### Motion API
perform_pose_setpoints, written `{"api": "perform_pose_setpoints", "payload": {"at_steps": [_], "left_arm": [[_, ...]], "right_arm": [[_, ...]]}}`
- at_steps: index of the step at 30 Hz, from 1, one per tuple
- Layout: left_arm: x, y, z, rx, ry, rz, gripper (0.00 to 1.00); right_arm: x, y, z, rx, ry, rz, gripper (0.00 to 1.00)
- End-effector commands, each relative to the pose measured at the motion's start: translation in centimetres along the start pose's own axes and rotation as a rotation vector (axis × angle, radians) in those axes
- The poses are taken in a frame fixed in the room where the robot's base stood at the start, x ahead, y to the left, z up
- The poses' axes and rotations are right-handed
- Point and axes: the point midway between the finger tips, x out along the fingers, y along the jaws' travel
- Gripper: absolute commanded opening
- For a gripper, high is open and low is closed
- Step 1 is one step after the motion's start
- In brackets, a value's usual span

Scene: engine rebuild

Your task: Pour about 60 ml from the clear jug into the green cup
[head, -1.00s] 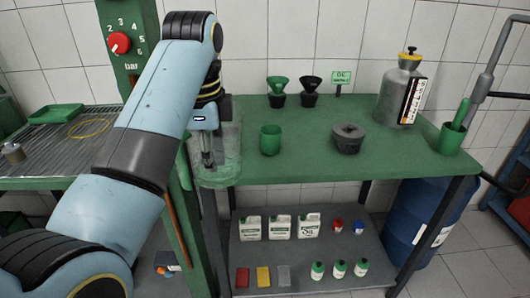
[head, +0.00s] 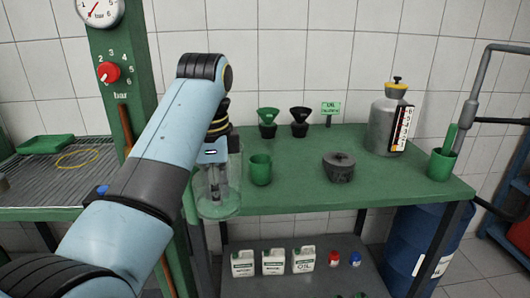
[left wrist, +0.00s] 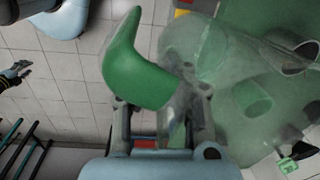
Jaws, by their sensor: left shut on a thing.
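The clear jug (head: 222,196) stands about upright in the head view, at the left end of the green table, with a greenish tint low in it. My left gripper (head: 217,178) is shut on the jug and shows partly through its clear wall. In the left wrist view my left gripper (left wrist: 165,125) is beside a green curved part, seemingly the jug's handle (left wrist: 143,75). The green cup (head: 261,170) stands upright on the table, just right of the jug; it also shows in the left wrist view (left wrist: 253,98). My right gripper (left wrist: 20,72) is small at the left edge there; its jaws are unclear.
A dark lidded pot (head: 339,168) stands right of the cup. A green funnel (head: 268,118) and a black funnel (head: 300,117) stand behind. A grey canister (head: 388,125) and a green holder (head: 441,163) are at the right. A green post (head: 122,90) rises left of the jug.

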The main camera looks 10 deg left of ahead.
Motion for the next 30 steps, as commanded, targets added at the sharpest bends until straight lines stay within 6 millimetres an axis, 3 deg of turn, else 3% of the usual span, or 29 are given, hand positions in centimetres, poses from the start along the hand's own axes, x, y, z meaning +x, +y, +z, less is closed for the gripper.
{"api": "perform_pose_setpoints", "payload": {"at_steps": [1,9,21,30], "left_arm": [[-1.6,-0.6,-0.4,-0.036,-0.001,-0.003,0.00],[-6.7,-4.3,-3.1,-0.419,-0.028,-0.004,0.00],[-12.6,-9.3,-7.2,-1.158,-0.081,-0.003,0.00],[-17.0,-11.6,-9.2,-1.694,-0.117,-0.003,0.00]], "right_arm": [[-1.2,0.1,-0.1,0.000,0.001,0.000,0.40],[-4.2,0.3,-0.1,0.000,-0.003,0.000,0.40],[-4.8,0.2,0.0,0.001,-0.005,-0.002,0.40],[-4.8,0.0,0.0,0.002,-0.005,-0.004,0.40]]}}
